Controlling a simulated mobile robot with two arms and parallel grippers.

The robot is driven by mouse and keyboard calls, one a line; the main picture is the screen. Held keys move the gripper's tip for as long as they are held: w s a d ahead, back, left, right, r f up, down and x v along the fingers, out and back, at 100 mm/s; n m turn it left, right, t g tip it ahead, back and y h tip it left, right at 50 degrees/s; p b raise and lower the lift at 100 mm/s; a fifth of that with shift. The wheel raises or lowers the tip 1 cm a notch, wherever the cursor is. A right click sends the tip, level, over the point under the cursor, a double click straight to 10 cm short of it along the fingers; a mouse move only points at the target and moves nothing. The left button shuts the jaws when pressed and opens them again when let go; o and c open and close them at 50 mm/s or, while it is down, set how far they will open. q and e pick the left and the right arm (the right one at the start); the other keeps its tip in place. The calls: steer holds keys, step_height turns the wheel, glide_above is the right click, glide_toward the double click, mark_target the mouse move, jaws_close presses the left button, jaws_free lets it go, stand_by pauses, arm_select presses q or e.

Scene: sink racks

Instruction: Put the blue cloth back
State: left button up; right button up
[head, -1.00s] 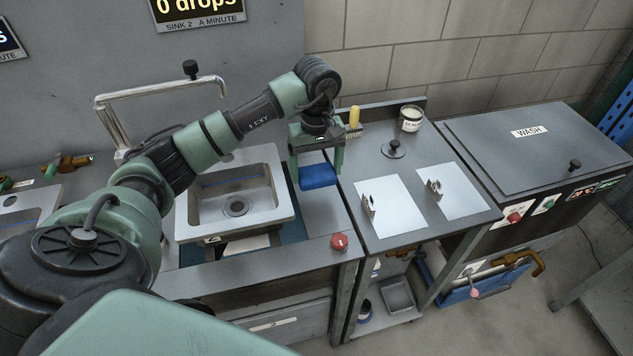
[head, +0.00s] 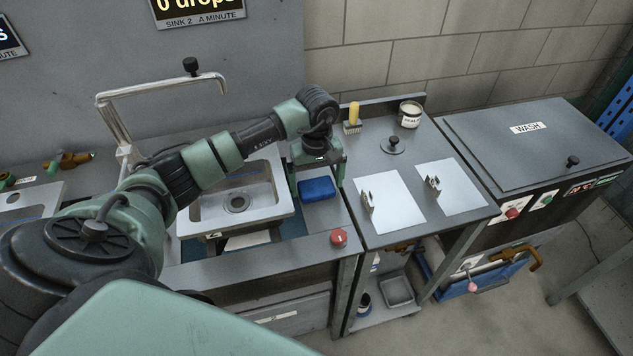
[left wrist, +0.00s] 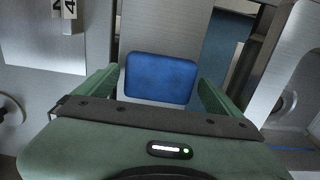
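The blue cloth (head: 317,189), a folded pad, lies flat on the grey counter strip just right of the sink basin. My left gripper (head: 316,176) is above and behind it, pointing down, with its green fingers spread apart. In the left wrist view the cloth (left wrist: 160,78) shows beyond the gripper body, between the two green fingers (left wrist: 162,92), with gaps at its sides. Nothing appears to be held. My right gripper is not in view.
The sink basin (head: 203,213) and its tap (head: 103,100) are at the left. A red button (head: 338,238) is on the front edge. A yellow-handled brush (head: 353,117), a jar (head: 410,114) and white plates (head: 393,207) with metal brackets stand on the right-hand counter.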

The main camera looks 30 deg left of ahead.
mark_target(317, 186)
arm_select(q)
steer(key=shift+r, duration=0.1)
steer(key=shift+r, duration=0.2)
step_height(317, 186, up, 12)
steer(key=b, duration=0.3)
steer(key=shift+f, duration=0.15)
stand_by(0.4)
